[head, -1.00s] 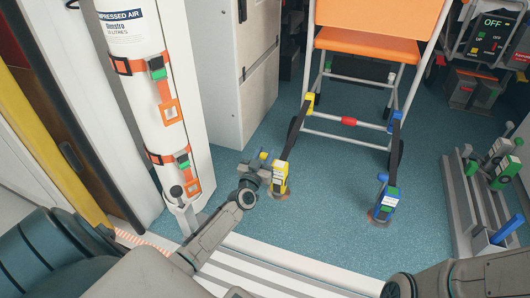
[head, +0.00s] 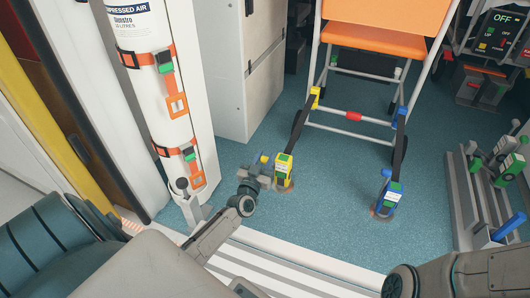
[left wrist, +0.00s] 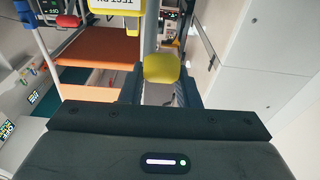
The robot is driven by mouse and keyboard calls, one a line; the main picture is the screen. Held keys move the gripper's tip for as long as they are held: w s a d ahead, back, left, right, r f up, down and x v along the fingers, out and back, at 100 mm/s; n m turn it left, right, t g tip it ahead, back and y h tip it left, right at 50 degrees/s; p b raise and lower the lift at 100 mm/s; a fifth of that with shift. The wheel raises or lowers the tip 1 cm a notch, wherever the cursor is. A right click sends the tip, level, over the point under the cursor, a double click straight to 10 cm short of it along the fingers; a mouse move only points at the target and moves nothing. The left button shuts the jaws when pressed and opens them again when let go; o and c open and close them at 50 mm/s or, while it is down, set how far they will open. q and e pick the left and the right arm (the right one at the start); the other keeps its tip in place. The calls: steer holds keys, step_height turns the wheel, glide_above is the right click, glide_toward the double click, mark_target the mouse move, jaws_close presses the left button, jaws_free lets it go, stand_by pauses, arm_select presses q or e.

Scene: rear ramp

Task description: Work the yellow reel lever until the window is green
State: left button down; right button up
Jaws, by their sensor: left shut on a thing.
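The yellow reel (head: 284,171) stands on the blue floor, with a dark strap running from it up to the chair frame. My left gripper (head: 257,172) is just left of it, shut on the reel's yellow lever. The lever's rounded yellow tip (left wrist: 161,68) shows between the fingers in the left wrist view. The reel's yellow body (left wrist: 118,5) shows at the top of that view, with lettering upside down. Green shows on the reel's face in the head view, but it is too small to tell the window's colour for sure. My right gripper is out of view; only its arm shows at lower right.
A blue reel (head: 387,196) stands to the right, strapped to the orange-seated chair (head: 372,40). A white air cylinder (head: 160,95) is strapped upright on the left. A grey rack (head: 465,200) with green clamps is at right. Floor between the reels is clear.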

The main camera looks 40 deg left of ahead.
arm_select(q)
steer(key=shift+s+f, duration=0.15)
steer(key=shift+f, duration=0.45)
steer(key=c, duration=1.3)
jaws_free()
steer(key=shift+d, duration=0.1)
steer(key=shift+o, duration=1.1)
steer(key=shift+f, duration=0.15)
steer(key=shift+r, duration=0.25)
steer(key=shift+s, duration=0.1)
steer(key=p+v, duration=0.4)
steer(key=v, duration=0.6)
steer(key=shift+s, duration=0.2)
steer(key=shift+d, duration=0.1)
